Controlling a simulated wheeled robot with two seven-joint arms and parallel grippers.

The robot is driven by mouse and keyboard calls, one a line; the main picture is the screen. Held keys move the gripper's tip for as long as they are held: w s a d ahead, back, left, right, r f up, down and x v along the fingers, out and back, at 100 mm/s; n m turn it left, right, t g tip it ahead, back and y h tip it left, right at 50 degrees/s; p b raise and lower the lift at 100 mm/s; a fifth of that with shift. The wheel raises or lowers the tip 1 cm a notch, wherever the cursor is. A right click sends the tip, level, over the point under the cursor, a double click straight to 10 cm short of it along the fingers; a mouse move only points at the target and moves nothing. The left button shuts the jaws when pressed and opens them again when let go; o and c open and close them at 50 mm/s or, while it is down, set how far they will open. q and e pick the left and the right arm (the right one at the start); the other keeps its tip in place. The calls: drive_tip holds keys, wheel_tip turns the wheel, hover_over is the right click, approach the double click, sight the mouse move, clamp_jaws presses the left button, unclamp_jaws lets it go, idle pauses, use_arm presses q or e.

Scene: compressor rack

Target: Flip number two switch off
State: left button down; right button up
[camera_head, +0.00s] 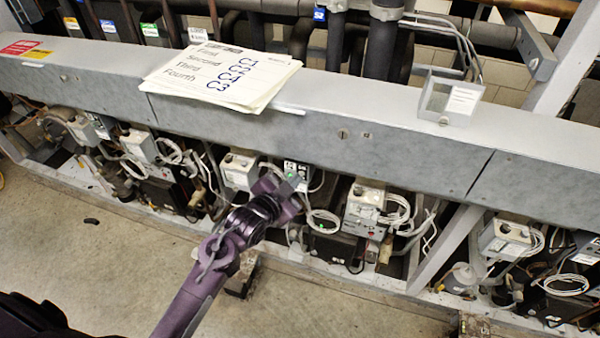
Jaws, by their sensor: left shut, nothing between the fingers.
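My left arm reaches up from the bottom, and its purple left gripper (288,191) is shut and empty. It is in front of a small dark control box with a green light (297,170), covering its lower part. I cannot tell whether the gripper touches the box. A light grey box (238,168) is just left of the gripper, and another grey box (364,205) with coiled white cable is to its right. No number two label is readable on these units, and no switch lever or its position can be made out. My right gripper is not in view.
A long grey beam (400,145) runs above the units. Loose white cables (322,220) hang near the gripper. The concrete floor (90,270) in front is mostly clear.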

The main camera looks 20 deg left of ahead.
sight(308, 170)
use_arm(q)
drive_tip(key=shift+x, duration=1.15)
drive_tip(key=shift+w+d+f, duration=0.1)
drive_tip(key=shift+w+d, duration=0.05)
drive_tip(key=shift+w, duration=0.25)
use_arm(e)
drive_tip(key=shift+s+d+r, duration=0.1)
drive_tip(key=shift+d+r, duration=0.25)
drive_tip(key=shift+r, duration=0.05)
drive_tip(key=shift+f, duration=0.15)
